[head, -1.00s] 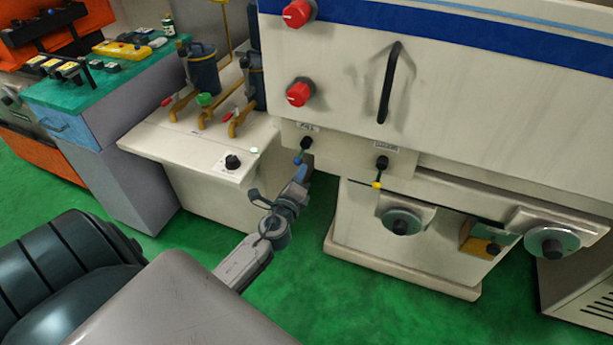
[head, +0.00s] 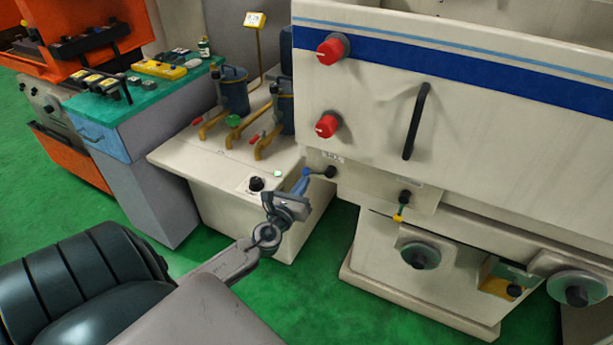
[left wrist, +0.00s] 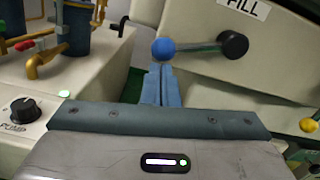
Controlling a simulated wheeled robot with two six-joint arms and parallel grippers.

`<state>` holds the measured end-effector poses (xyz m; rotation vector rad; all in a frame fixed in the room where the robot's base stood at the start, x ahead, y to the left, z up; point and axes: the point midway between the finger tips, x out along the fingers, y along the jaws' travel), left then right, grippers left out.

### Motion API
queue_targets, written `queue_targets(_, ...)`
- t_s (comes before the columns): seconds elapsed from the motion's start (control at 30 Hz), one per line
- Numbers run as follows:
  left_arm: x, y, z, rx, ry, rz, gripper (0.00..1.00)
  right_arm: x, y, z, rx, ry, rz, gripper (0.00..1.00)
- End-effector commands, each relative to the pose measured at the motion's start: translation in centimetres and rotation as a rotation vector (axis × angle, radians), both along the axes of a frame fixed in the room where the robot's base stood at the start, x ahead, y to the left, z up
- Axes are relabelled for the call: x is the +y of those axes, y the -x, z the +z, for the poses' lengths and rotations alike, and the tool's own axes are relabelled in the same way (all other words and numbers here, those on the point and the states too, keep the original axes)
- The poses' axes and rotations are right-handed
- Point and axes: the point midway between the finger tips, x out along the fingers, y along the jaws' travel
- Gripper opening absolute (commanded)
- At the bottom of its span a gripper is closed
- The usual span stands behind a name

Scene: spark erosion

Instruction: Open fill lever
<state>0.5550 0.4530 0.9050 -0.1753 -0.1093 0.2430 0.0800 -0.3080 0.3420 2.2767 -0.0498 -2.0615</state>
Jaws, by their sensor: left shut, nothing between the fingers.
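The fill lever has a black hub (head: 330,172) on the machine's front and a blue ball knob (head: 306,172). It points left, about level. In the left wrist view the blue knob (left wrist: 163,49), metal rod and black hub (left wrist: 234,44) show below the FILL label (left wrist: 243,8). My left gripper (head: 302,184) is shut and empty. Its blue fingertips (left wrist: 160,72) are right at the underside of the knob and seem to touch it. My right gripper is not in view.
A second lever with a yellow knob (head: 398,218) hangs down to the right. A black handle (head: 416,121) and red knobs (head: 327,125) are on the panel above. A cream tank with a black dial (head: 256,184) stands on the left, close to my gripper.

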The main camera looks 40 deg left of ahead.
Motion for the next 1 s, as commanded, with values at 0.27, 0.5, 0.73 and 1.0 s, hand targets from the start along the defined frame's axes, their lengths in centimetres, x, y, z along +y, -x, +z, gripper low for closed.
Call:
queue_targets(0.27,0.59,0.14,1.03,0.029,-0.123,-0.001,0.0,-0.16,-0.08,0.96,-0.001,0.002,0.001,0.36)
queue_targets(0.5,0.72,0.18,1.23,0.039,-0.164,0.0,0.0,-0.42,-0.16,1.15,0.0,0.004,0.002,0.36)
queue_targets(0.73,0.73,0.17,1.24,0.04,-0.168,0.0,0.0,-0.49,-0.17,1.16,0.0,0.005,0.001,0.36)
queue_targets(1.0,0.74,0.15,1.15,0.04,-0.167,0.0,0.0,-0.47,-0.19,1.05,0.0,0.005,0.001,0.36)
